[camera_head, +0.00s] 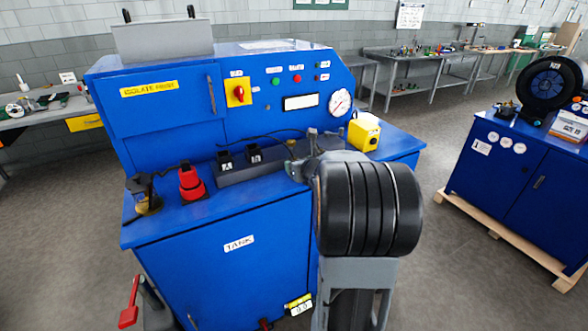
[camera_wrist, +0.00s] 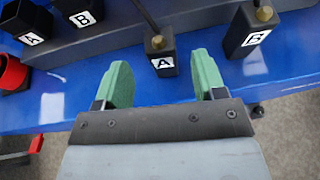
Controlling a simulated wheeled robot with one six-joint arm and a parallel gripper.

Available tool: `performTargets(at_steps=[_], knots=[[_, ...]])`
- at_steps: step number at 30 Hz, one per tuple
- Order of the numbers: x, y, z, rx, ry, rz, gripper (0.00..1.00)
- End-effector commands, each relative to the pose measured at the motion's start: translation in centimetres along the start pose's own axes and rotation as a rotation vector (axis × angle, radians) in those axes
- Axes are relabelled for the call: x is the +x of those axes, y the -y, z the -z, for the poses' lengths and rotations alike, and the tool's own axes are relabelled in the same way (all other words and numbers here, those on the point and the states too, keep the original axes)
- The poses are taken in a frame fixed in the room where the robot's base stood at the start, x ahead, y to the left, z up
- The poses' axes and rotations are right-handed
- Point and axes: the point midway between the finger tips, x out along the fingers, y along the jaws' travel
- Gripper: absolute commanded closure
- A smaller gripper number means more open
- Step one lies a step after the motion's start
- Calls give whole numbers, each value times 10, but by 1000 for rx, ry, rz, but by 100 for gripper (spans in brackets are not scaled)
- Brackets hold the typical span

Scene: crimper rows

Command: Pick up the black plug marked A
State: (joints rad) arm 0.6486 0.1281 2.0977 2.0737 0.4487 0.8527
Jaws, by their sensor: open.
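The black plug marked A (camera_wrist: 161,58) hangs or stands with a brass fitting and a dark cable at its top, near the middle of the wrist view. My gripper (camera_wrist: 160,72) is open, with one green finger to the left of this plug and one to the right. The plug shows between the fingertips with gaps on both sides; I cannot tell whether it is at their depth. A second black plug (camera_wrist: 248,32), its label probably B, is to the right. In the head view my arm hides most of this area.
Black sockets marked A (camera_head: 225,161) and B (camera_head: 254,154) sit on a grey rail (camera_head: 232,176). A yellow box (camera_head: 364,132) stands at the right.

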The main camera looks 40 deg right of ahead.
Motion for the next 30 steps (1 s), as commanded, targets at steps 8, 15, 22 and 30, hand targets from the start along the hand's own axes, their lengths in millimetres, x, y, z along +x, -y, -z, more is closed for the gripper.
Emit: performTargets(at_steps=[8, 15, 22, 30], knots=[[32, 1, 3, 1, -3, -1, 36], [51, 1, 3, -1, 0, 0, 36], [52, 2, 3, -2, 0, 0, 36], [52, 2, 3, -1, 0, 0, 60]])
